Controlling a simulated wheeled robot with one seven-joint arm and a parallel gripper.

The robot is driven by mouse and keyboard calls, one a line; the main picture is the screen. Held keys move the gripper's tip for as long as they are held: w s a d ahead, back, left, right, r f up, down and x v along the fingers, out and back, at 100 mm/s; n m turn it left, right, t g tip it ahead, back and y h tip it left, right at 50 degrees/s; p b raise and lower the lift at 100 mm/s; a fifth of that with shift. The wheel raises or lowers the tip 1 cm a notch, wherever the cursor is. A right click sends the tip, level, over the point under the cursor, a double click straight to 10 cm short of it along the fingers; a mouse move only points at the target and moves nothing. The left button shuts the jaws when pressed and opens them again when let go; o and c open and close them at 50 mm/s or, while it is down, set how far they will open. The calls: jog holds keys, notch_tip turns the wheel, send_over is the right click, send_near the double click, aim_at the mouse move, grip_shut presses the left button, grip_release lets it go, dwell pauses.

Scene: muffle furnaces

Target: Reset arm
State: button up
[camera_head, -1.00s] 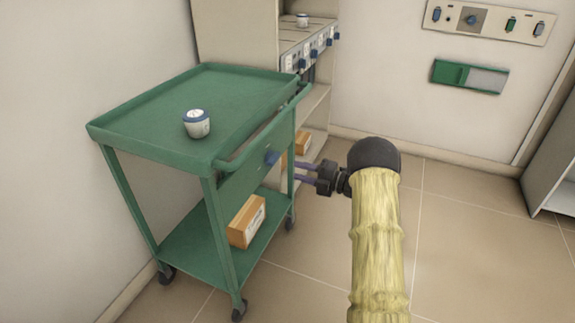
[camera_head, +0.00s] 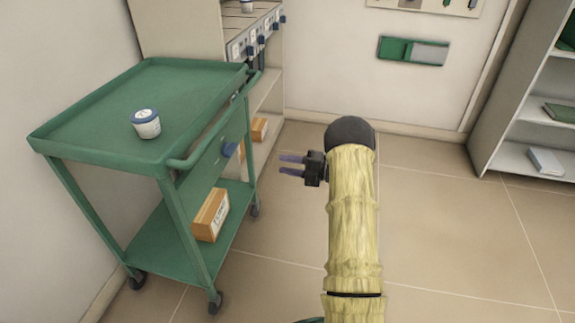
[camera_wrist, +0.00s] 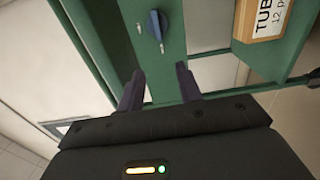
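My gripper (camera_head: 290,164) is at the end of my sleeved arm, right of the green cart, in free air. Its two purple fingers are apart with nothing between them; they also show in the wrist view (camera_wrist: 158,90). The green cart (camera_head: 95,108) stands at the left. A blue knob (camera_head: 229,149) is on the cart's drawer front; it also shows in the wrist view (camera_wrist: 156,25), beyond the fingers and apart from them.
A white jar with a blue lid (camera_head: 146,124) stands on the cart top. A box (camera_head: 210,215) lies on its lower shelf. A bench with knobs (camera_head: 250,40) is behind the cart. A shelf unit (camera_head: 505,115) stands at the right. The floor (camera_head: 440,230) between is clear.

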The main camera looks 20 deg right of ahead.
notch_tip(320, 180, up, 9)
jog(key=w+a+m+t+h+p, duration=0.1)
jog(key=w+a+m+t+h, duration=0.15)
jog(key=m+h, duration=1.2)
jog(key=s+a+m+g+p, duration=0.1)
jog(key=s+a+m+g, duration=0.35)
jog(key=s, duration=0.55)
jog(key=s+a+m+g+p, duration=0.1)
jog(key=s+a+m+g, duration=0.3)
jog(key=s, duration=0.7)
jog(key=s+a+m+g, duration=0.2)
jog(key=s+m, duration=0.4)
jog(key=s, duration=0.4)
jog(key=w+p+v, duration=0.2)
jog(key=p+v, duration=0.9)
jog(key=p, duration=0.1)
jog(key=w+r+p+v, duration=0.1)
jog(key=w+p+v, duration=0.2)
jog(key=p+v, duration=0.9)
jog(key=w+p+v, duration=0.3)
jog(key=p+v, duration=0.9)
jog(key=p, duration=0.1)
jog(key=shift+w+a+r, duration=0.2)
jog(key=shift+r, duration=0.3)
